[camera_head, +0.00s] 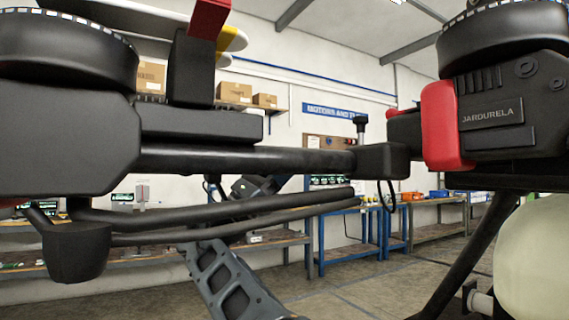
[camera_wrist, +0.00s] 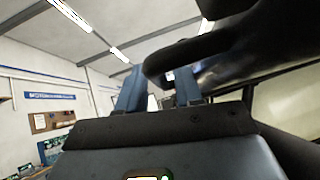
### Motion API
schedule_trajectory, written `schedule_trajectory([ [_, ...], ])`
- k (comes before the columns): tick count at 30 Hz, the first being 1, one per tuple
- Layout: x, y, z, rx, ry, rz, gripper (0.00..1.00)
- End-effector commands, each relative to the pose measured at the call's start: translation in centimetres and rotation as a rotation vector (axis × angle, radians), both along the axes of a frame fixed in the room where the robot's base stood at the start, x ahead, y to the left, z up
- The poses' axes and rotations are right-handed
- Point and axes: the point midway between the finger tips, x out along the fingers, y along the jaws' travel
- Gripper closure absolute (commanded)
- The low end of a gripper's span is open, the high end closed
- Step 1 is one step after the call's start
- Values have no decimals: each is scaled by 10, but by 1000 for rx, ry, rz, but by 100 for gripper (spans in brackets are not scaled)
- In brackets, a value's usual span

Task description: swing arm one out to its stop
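In the head view, the drone arm (camera_head: 240,159) is a dark tube running across the picture. It joins a black motor housing (camera_head: 65,135) at left to a hinge block (camera_head: 382,161) by the body at right. In the head view my gripper is largely hidden behind the drone tubes.
Two thinner dark tubes (camera_head: 230,212) run below the drone arm. A pale tank (camera_head: 532,255) and a slanted black leg (camera_head: 470,258) stand at lower right. Workbenches (camera_head: 350,252) and shelved boxes (camera_head: 235,92) line the wall behind. The floor between is clear.

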Motion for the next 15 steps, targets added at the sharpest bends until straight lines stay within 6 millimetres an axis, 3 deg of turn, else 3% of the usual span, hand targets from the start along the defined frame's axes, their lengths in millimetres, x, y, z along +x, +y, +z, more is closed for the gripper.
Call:
schedule_trajectory([
  [9, -2, 4, -2, 0, -3, 2, 63],
  [15, -9, 22, -22, -2, -1, 2, 63],
])
